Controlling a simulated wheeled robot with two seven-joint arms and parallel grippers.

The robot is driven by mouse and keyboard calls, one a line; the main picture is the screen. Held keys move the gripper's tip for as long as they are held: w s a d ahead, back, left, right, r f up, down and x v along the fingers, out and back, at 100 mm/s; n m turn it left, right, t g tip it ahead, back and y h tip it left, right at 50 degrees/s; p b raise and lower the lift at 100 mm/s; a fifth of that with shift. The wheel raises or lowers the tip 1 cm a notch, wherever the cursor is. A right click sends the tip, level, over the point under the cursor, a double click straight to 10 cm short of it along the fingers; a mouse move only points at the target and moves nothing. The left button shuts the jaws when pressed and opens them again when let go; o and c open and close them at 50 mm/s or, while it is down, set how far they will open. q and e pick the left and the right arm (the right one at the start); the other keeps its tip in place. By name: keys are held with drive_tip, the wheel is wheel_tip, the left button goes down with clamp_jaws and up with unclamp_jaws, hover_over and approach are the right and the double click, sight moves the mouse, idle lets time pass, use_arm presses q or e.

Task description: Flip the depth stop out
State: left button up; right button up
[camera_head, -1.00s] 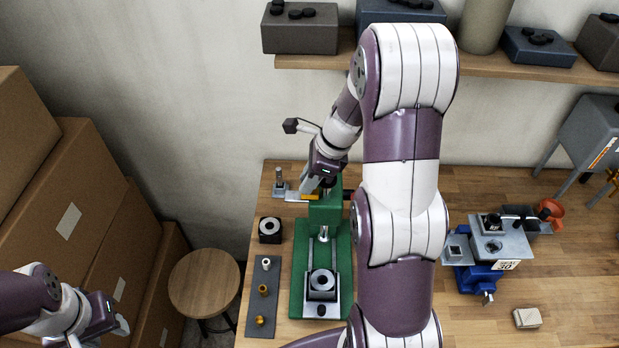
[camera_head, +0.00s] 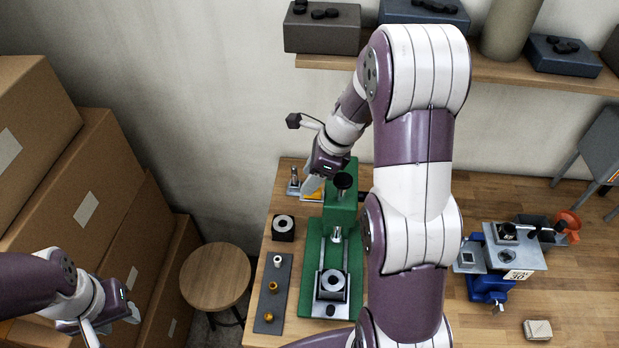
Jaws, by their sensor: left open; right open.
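The green press (camera_head: 343,205) stands on the workbench, with a black knob (camera_head: 343,181) on its head and a metal ram (camera_head: 337,234) below. A small yellow-orange piece (camera_head: 319,195) with metal beside it sits at the left of the press head; I cannot tell for sure if this is the depth stop. My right gripper (camera_head: 312,186) is open, just above and left of the press head, close to the yellow piece. Its fingers partly cover that piece, and contact cannot be told. My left gripper (camera_head: 112,329) is open and empty, low at the left, away from the bench.
A dark strip with small brass and pale parts (camera_head: 268,326) and a black block with a ring (camera_head: 283,228) lie left of the press. A blue fixture (camera_head: 487,284) stands at the right. A round stool (camera_head: 215,277) and cardboard boxes (camera_head: 100,190) fill the left. A shelf (camera_head: 490,70) runs above.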

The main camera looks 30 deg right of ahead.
drive_tip(key=p+v, duration=0.2)
drive_tip(key=v, duration=0.9)
drive_tip(key=shift+r, duration=0.2)
drive_tip(key=s+a+f+n+h+b, duration=0.1)
drive_tip(key=s+a+f+n+b, duration=0.2)
drive_tip(key=f+n+b, duration=0.3)
drive_tip(key=s+a+f+n+h+b, duration=0.1)
drive_tip(key=s+a+f+n+b, duration=0.2)
drive_tip(key=f+n, duration=0.7)
drive_tip(key=s+a+f+n+h+b, duration=0.1)
drive_tip(key=s+a+f+n+b, duration=0.3)
drive_tip(key=s+f+n+b, duration=0.2)
wheel_tip(320, 180, down, 6)
drive_tip(key=n+b, duration=0.2)
drive_tip(key=b, duration=0.2)
drive_tip(key=shift+s+n+g+h+b, duration=0.3)
drive_tip(key=shift+s+g+h+b, duration=0.05)
drive_tip(key=shift+g+h, duration=0.05)
